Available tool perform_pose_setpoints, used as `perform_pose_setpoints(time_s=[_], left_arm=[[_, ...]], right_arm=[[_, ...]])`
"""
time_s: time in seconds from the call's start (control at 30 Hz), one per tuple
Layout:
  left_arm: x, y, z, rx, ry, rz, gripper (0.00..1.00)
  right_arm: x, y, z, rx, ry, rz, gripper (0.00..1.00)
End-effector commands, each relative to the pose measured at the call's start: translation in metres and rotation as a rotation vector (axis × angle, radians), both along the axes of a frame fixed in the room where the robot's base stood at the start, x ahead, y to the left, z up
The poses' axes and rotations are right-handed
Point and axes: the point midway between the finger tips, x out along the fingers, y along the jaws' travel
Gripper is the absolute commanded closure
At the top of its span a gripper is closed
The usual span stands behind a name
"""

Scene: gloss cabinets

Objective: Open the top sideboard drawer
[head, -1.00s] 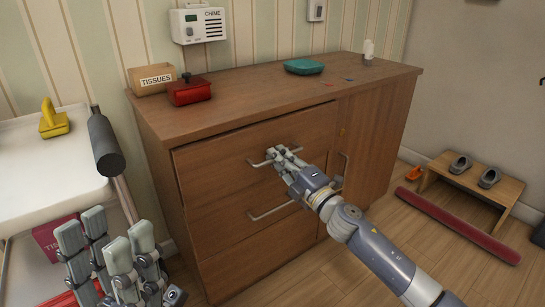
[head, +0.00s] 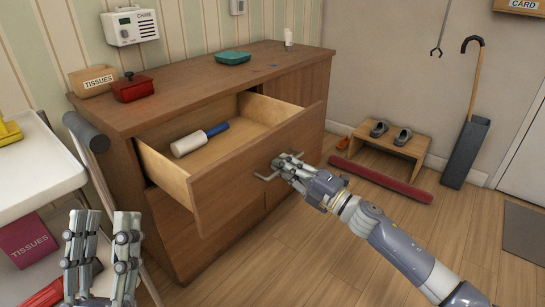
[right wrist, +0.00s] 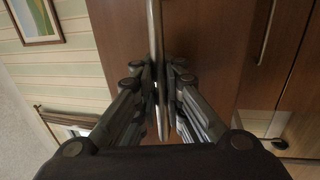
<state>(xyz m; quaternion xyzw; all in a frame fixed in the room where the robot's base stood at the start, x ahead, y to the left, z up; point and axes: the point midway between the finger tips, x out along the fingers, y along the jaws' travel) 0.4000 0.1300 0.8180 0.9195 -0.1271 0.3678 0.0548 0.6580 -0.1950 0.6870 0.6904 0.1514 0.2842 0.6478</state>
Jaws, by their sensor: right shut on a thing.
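The top drawer (head: 255,160) of the wooden sideboard (head: 200,72) is pulled well out, and its inside shows. A white roller-like thing with a blue handle (head: 200,139) lies in it. My right gripper (head: 283,165) is shut on the drawer's bar handle (head: 268,175). In the right wrist view the handle (right wrist: 157,60) runs between the fingers of my right gripper (right wrist: 160,85). My left gripper (head: 102,222) is at the lower left, away from the sideboard, with its fingers apart and nothing between them.
A white trolley (head: 35,170) stands at the left. A low bench with shoes (head: 388,142) and a red bolster (head: 380,178) are at the right. Floor in front is clear.

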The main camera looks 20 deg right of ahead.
Motion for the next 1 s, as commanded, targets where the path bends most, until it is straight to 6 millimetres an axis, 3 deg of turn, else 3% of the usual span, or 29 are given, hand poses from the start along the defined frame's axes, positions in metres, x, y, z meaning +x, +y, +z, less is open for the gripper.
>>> perform_pose_setpoints(time_s=[0.23, 0.63, 0.7, 0.77, 1.0], left_arm=[[0.011, -0.001, -0.012, 0.024, 0.083, 0.004, 0.6], [0.013, -0.002, -0.014, 0.028, 0.092, 0.005, 0.6], [0.013, -0.002, -0.014, 0.028, 0.092, 0.005, 0.6], [0.013, -0.002, -0.014, 0.028, 0.092, 0.005, 0.6], [0.013, -0.002, -0.014, 0.028, 0.092, 0.005, 0.6]], right_arm=[[-0.01, -0.006, -0.002, -0.001, 0.003, 0.001, 1.0], [-0.011, -0.007, -0.003, -0.002, 0.004, 0.0, 1.0], [-0.011, -0.007, -0.003, -0.002, 0.004, 0.0, 0.82], [-0.01, -0.007, -0.003, -0.002, 0.004, 0.0, 0.71], [-0.01, -0.007, -0.001, 0.0, 0.002, -0.001, 0.71]])
